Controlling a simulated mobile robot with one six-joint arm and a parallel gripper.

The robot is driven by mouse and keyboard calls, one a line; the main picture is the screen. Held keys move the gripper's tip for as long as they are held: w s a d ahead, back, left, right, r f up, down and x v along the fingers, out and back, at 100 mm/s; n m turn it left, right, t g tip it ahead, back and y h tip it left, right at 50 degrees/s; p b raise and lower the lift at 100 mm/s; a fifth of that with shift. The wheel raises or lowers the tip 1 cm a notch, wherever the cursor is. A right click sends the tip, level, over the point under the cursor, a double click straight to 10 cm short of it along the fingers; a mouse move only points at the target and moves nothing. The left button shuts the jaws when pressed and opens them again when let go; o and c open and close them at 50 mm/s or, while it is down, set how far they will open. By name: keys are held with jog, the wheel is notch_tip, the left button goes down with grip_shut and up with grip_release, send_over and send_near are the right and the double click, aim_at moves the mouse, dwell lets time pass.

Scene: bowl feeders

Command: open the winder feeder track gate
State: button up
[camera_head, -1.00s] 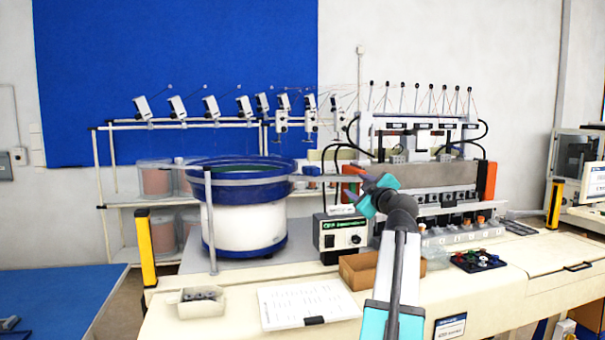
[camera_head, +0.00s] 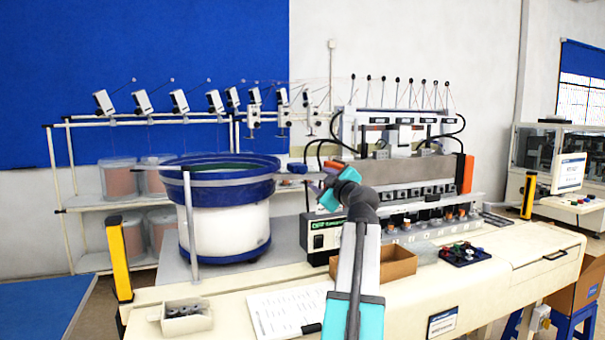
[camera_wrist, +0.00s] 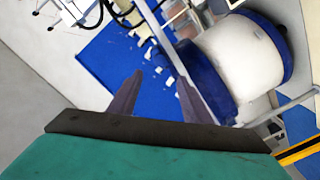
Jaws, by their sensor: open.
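The feeder track (camera_head: 240,181) is a grey rail running from the blue bowl feeder (camera_head: 222,166) toward the winder (camera_head: 400,172). A small blue block (camera_head: 297,168) sits on it near the winder end; I cannot tell whether this is the gate, or its state. My gripper (camera_head: 322,184) is just right of and below that block in the head view, apart from it in the picture. In the wrist view my gripper (camera_wrist: 157,92) has its two dark fingers spread, with nothing between them. The bowl's blue rim (camera_wrist: 205,82) and white drum (camera_wrist: 240,50) lie beyond them.
A control box (camera_head: 322,236) stands below the track. A brown carton (camera_head: 398,266), a grey parts bin (camera_head: 186,318) and a white sheet (camera_head: 285,312) are on the bench. A yellow post (camera_head: 119,258) stands at left.

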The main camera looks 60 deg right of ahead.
aim_at(303, 171)
jog(key=p+x, duration=0.3)
jog(key=x, duration=0.8)
jog(key=shift+w+d+r+p, duration=0.15)
jog(key=shift+w+d+p, duration=0.05)
jog(key=shift+d+p, duration=0.1)
jog(key=shift+p+x, duration=0.3)
jog(key=shift+x, duration=0.7)
jog(key=shift+a, duration=0.1)
jog(key=shift+c, duration=0.4)
grip_shut()
